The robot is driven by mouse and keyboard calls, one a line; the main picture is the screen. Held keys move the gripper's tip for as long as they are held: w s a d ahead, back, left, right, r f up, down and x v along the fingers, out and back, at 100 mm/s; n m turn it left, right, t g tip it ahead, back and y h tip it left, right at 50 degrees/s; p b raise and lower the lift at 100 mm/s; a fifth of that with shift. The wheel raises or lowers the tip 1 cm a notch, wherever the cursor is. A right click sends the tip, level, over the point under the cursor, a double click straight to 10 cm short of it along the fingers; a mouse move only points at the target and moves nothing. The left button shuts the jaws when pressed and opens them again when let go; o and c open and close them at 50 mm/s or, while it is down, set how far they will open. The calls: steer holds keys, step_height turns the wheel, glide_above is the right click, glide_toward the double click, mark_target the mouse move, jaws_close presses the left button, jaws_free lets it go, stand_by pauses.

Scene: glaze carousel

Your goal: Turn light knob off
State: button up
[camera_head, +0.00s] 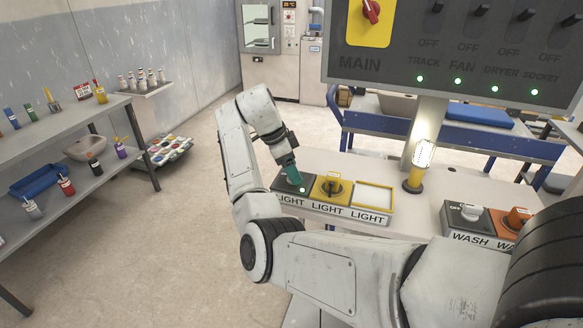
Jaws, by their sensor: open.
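A box labelled LIGHT (316,208) stands on the white table, with three sections side by side. The left section is a dark plate (284,186) with a small bright dot at its right. The middle one is yellow with a dark knob (332,187). The right one is a pale panel in a yellow frame (373,196). My gripper (289,175) is open and points down over the dark plate. Its teal end covers part of the plate, so I cannot tell whether a knob is there or touched. A lamp (423,155) on a yellow base is lit.
A WASH box (470,218) with white and orange knobs stands at the right. A large grey switch panel (450,60) rises at the back right. A shelf (100,120) with bottles stands at the left. Open floor lies between.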

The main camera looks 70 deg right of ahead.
steer(key=shift+c, duration=0.3)
steer(key=c, duration=1)
steer(key=shift+r+n+p, duration=0.1)
steer(key=shift+n+p, duration=0.2)
steer(key=shift+p, duration=0.15)
steer(key=shift+n+p, duration=0.3)
steer(key=n+p, duration=0.2)
steer(key=n+t+h+p, duration=0.1)
steer(key=n+p, duration=0.1)
steer(key=shift+s+a+r, duration=0.1)
steer(key=shift+s+r, duration=0.05)
steer(key=n+t+h+p, duration=0.1)
steer(key=n+t+p, duration=0.1)
steer(key=n+p, duration=0.2)
steer(key=shift+s, duration=0.1)
steer(key=shift+n+t+p, duration=0.5)
steer(key=shift+n+p, duration=0.35)
steer(key=shift+n, duration=0.45)
steer(key=shift+f, duration=0.2)
